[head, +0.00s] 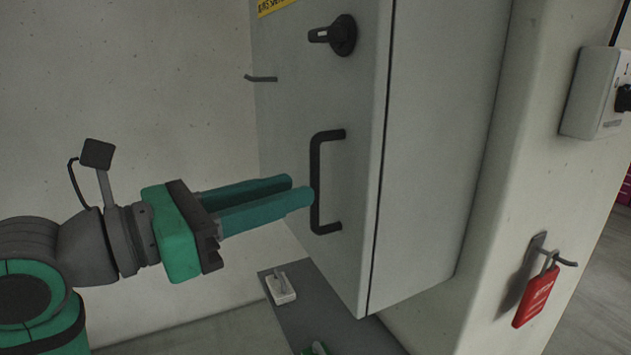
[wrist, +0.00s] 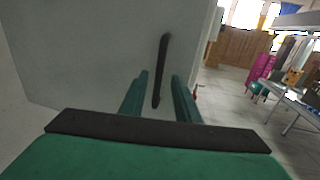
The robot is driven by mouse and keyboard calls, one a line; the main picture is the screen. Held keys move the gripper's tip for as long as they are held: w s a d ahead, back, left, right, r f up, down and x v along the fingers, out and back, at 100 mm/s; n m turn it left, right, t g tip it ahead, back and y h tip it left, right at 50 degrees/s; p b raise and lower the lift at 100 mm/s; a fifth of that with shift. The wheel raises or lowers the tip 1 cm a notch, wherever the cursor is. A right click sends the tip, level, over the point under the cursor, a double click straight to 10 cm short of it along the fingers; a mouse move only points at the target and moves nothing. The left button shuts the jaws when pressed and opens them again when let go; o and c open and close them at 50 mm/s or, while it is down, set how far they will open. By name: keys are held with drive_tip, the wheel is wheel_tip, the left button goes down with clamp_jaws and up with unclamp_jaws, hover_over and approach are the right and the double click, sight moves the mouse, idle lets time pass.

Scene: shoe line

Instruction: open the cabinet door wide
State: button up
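The cabinet door (head: 355,100) is a light grey panel that looks shut against the cabinet body (head: 440,130), with a thin dark seam between them. A black upright bar handle (head: 315,180) sits low on the door. A black rotary latch (head: 342,36) is above it, its lever pointing left. My gripper (head: 300,190) is open, its two teal fingers pointing at the handle with the tips close to the bar. In the wrist view, the handle (wrist: 164,55) shows in the gap between the fingers. I cannot tell whether either finger touches it.
A small hook (head: 262,79) juts out near the door's left edge. A red padlock tag (head: 536,296) hangs on a pillar at right, below a grey switch box (head: 592,92). A small white item (head: 281,290) lies on a dark mat (head: 335,325) below the door.

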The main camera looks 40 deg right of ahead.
sight(314, 223)
drive_tip(key=d, duration=0.5)
drive_tip(key=shift+d, duration=0.45)
clamp_jaws()
